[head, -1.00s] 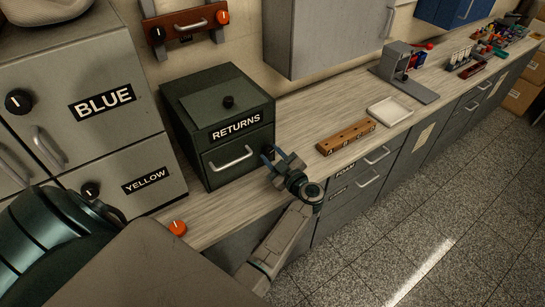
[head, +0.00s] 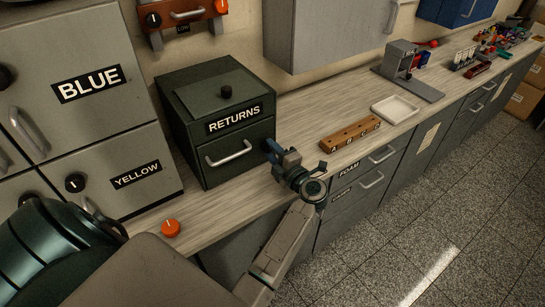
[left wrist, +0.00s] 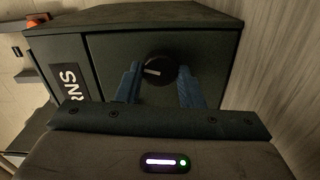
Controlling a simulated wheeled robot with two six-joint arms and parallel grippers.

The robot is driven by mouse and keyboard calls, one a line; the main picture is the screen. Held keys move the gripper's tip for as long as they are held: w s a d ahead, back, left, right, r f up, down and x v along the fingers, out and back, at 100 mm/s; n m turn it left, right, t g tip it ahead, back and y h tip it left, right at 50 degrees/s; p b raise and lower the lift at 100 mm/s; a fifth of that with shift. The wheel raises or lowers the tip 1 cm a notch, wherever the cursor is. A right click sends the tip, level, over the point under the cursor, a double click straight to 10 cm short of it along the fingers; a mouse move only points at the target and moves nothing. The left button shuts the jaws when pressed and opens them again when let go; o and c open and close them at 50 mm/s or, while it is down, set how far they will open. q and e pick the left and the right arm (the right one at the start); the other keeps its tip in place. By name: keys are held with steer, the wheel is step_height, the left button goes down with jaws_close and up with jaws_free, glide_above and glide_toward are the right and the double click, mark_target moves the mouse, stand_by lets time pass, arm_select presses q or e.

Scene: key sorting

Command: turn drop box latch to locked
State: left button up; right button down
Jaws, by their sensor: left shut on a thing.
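The dark green drop box (head: 190,120) marked RETURNS stands on the counter, with a silver handle on its front. Its latch is a round black knob (left wrist: 159,68) with a pale line across it, at the right end of the box front. The line lies near level in the left wrist view. My left gripper (head: 270,150) is at that right end and hides the knob in the head view. In the left wrist view its blue fingers (left wrist: 158,82) are on both sides of the knob, shut on it. My right gripper is out of view.
Grey cabinets marked BLUE (head: 60,60) and YELLOW (head: 125,165) stand left of the box. An orange knob (head: 171,228) is on the counter's front edge. A wooden block (head: 349,134) and a white tray (head: 395,109) lie to the right, with bare counter between.

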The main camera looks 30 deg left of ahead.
arm_select(q)
steer(key=shift+f+n+b, duration=0.2)
steer(key=shift+n+b, duration=0.35)
steer(key=shift+n, duration=0.15)
steer(key=shift+n+b, duration=0.5)
steer(key=shift+n, duration=0.2)
steer(key=shift+r, duration=0.1)
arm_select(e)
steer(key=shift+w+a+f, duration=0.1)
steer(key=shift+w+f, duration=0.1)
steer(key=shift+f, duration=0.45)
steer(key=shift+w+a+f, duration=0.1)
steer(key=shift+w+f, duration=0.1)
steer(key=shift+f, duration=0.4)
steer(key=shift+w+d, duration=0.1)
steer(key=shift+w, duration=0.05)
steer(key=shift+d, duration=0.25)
arm_select(q)
steer(key=o, duration=1)
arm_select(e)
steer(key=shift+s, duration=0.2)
